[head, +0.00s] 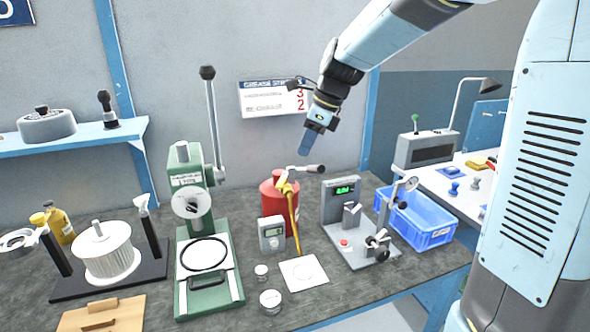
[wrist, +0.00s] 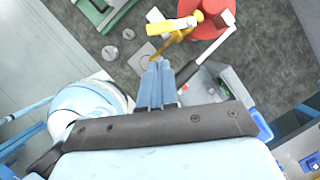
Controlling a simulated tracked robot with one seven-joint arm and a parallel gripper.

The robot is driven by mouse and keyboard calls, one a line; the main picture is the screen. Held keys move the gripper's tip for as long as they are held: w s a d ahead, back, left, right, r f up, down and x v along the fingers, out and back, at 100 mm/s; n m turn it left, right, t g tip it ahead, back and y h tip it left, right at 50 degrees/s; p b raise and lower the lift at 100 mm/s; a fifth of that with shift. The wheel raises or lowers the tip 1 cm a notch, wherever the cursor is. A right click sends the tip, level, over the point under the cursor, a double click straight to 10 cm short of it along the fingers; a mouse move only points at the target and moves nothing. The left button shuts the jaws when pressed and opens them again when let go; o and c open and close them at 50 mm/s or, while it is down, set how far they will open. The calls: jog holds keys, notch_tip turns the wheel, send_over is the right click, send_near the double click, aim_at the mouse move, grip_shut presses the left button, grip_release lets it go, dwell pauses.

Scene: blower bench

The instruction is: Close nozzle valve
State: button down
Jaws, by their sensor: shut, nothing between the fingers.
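A red canister (head: 270,212) stands near the back middle of the bench, with a yellow nozzle pipe (head: 293,209) running down its front right side. A grey lever with a dark end (head: 315,169) sits at the top of the nozzle; I take it for the valve handle. My gripper (head: 308,150) hangs just above the lever, apart from it, fingers pointing down. In the wrist view the closed fingers (wrist: 159,66) are empty; the red canister (wrist: 222,14), yellow nozzle (wrist: 189,24) and lever (wrist: 215,46) show beyond them.
A green press (head: 183,250) with a tall lever stands left of the canister. A grey fixture (head: 336,207) and a blue bin (head: 427,227) are at right.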

aim_at(281, 183)
jog(key=x, duration=0.9)
jog(key=shift+f, duration=0.3)
jog(key=shift+w, duration=0.15)
